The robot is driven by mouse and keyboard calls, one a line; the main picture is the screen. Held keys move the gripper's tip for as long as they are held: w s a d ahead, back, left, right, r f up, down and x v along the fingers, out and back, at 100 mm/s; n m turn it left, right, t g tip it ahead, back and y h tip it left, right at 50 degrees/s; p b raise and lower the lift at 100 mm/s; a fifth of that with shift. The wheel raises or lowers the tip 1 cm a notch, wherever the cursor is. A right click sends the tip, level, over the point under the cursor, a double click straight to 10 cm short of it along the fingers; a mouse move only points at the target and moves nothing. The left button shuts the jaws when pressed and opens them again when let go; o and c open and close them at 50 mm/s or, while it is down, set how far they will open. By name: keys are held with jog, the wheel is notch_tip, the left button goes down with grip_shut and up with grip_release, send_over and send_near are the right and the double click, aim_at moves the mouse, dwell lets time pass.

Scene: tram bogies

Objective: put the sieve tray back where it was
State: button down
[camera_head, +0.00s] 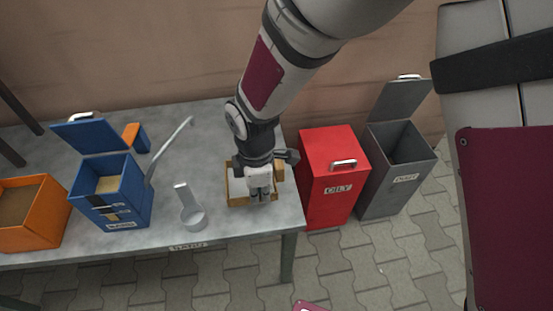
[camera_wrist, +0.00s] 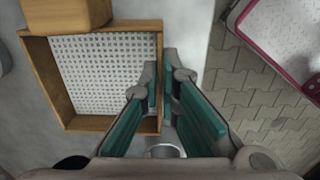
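The sieve tray (camera_wrist: 87,123) is a wooden frame with a white perforated bottom. In the head view the tray (camera_head: 236,201) is at the table's right end, partly hidden by my gripper (camera_head: 262,195). In the wrist view my gripper (camera_wrist: 162,82) has its two teal-padded fingers close together, one on each side of the tray's right wall. The fingers look shut on that wall. Whether the tray is resting on the table or just above it cannot be told.
A wooden block (camera_wrist: 68,14) overlaps the tray's far corner. A grey scoop (camera_head: 192,215), blue box (camera_head: 124,203) and orange box (camera_head: 45,228) stand left on the table (camera_head: 165,240). A red bin (camera_head: 320,190) and grey bin (camera_head: 390,187) stand right of it.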

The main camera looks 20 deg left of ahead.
jog(key=shift+f+b, duration=0.3)
jog(key=shift+f, duration=1.25)
jog(key=shift+f, duration=0.2)
jog(key=c, duration=1.8)
grip_release()
notch_tip(320, 180, up, 12)
jog(key=p, duration=0.2)
jog(key=shift+r+p, duration=0.2)
jog(key=shift+p, duration=0.15)
jog(key=shift+d, duration=0.15)
